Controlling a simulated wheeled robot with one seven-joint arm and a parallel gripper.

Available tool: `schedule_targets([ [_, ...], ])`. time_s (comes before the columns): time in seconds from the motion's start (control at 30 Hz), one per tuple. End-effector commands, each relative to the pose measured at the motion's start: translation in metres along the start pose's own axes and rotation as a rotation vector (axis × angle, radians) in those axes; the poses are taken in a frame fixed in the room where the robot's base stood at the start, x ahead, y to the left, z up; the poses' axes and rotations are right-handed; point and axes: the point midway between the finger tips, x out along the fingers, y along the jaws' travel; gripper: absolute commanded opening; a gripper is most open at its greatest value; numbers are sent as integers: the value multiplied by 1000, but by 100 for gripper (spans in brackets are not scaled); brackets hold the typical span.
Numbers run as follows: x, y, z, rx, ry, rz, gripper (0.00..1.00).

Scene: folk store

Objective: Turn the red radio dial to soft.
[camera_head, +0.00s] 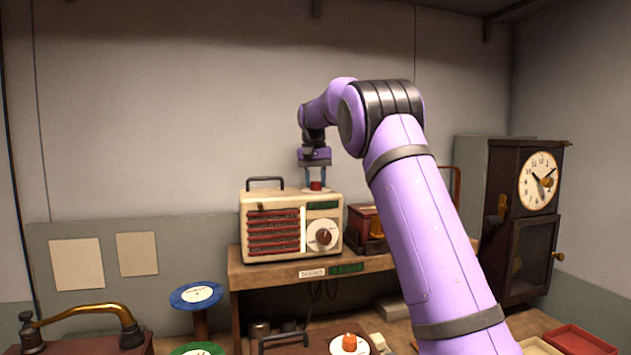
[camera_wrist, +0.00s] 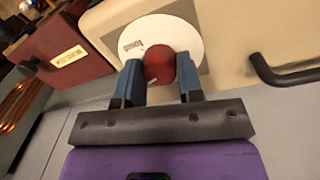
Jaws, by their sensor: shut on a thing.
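The red dial (camera_head: 316,186) sits on top of the cream radio (camera_head: 250,223), towards its right end. In the wrist view the red dial (camera_wrist: 159,64) is a round knob at the middle of a white disc (camera_wrist: 190,38). The disc carries a small printed label at its left, too small to read surely. My gripper (camera_head: 316,180) points down over the radio's top. In the wrist view my gripper (camera_wrist: 160,75) has its blue fingers on both sides of the red dial, shut on it. The dial's pointer mark cannot be made out.
The radio stands on a wooden shelf (camera_head: 300,280). Its black handle (camera_head: 265,180) rises left of the dial, and a brown front knob (camera_head: 323,237) is below. A dark red box (camera_head: 367,225) stands close at right, with a clock (camera_head: 538,181) farther right.

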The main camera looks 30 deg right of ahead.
Motion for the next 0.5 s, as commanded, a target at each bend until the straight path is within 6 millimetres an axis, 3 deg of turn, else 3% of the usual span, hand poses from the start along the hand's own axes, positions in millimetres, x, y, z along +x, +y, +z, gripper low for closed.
schedule_targets([
  [0.07,-1,0,0,0,2,0,11],
  [0.1,-1,0,0,0,2,0,41],
  [0.2,0,0,0,-1,1,0,60],
  [0.5,-2,0,0,-1,1,0,60],
])
